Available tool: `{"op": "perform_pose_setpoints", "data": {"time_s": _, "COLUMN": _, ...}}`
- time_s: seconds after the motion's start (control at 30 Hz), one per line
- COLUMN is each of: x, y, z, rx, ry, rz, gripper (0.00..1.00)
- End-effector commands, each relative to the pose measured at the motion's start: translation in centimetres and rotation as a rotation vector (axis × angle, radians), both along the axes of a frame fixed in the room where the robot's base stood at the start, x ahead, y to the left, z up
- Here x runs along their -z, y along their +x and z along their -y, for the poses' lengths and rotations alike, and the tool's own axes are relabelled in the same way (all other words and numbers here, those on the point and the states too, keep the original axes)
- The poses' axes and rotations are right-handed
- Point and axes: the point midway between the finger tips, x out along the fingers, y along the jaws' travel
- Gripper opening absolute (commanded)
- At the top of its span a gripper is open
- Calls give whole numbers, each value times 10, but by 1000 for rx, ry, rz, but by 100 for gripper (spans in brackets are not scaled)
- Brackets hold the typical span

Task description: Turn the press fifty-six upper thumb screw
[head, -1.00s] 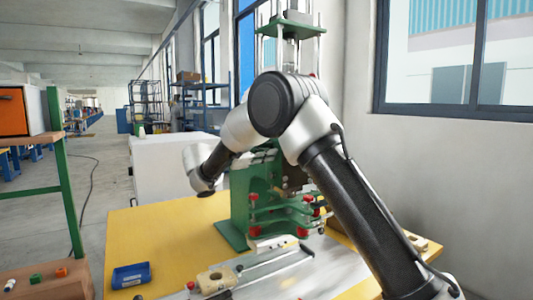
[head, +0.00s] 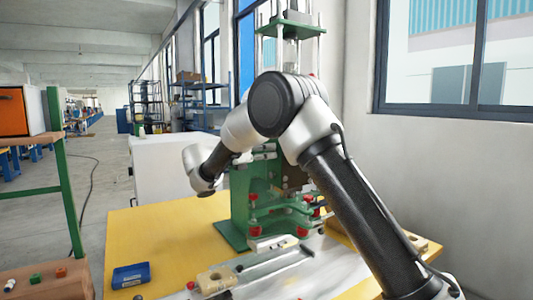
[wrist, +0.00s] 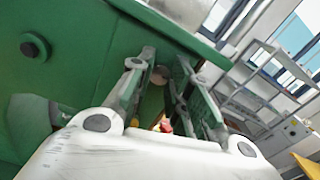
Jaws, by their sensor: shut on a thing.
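The green press (head: 240,205) stands on the yellow table in the head view. Several red knobs (head: 254,231) show on its lower clamps. In the wrist view, its green body (wrist: 60,60) fills the left side. My gripper (wrist: 166,68) reaches in beside this green body, its two green-grey fingers close around a small round pinkish-grey screw head (wrist: 159,75). It is shut on this thumb screw; the fingers partly cover it. Whether it is the upper one cannot be read. In the head view my gripper is hidden behind my arm.
A blue box (head: 131,275) lies on the yellow table (head: 170,235) at front left. A beige block (head: 216,279) and a long metal fixture lie before the press. A white cabinet (head: 165,165) stands behind the table. A red spot (wrist: 166,125) shows below the fingers.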

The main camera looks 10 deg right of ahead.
Motion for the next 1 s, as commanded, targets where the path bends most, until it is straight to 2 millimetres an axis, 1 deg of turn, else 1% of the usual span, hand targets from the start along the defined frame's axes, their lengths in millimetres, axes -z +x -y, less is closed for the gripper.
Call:
{"op": "perform_pose_setpoints", "data": {"time_s": 0.3, "x": 2, "y": 0, "z": -1, "rx": -2, "ry": -23, "rz": -75, "gripper": 0}}
{"op": "perform_pose_setpoints", "data": {"time_s": 0.73, "x": 2, "y": 0, "z": -1, "rx": -2, "ry": -24, "rz": -82, "gripper": 0}}
{"op": "perform_pose_setpoints", "data": {"time_s": 0.77, "x": 2, "y": 0, "z": -1, "rx": -2, "ry": -24, "rz": -82, "gripper": 25}}
{"op": "perform_pose_setpoints", "data": {"time_s": 0.83, "x": 2, "y": 0, "z": -1, "rx": -2, "ry": -24, "rz": -82, "gripper": 38}}
{"op": "perform_pose_setpoints", "data": {"time_s": 0.93, "x": 2, "y": 0, "z": -1, "rx": -2, "ry": -24, "rz": -82, "gripper": 40}}
{"op": "perform_pose_setpoints", "data": {"time_s": 0.97, "x": 2, "y": 0, "z": -2, "rx": -2, "ry": -25, "rz": -81, "gripper": 43}}
{"op": "perform_pose_setpoints", "data": {"time_s": 1.0, "x": 2, "y": -1, "z": -4, "rx": -3, "ry": -24, "rz": -80, "gripper": 43}}
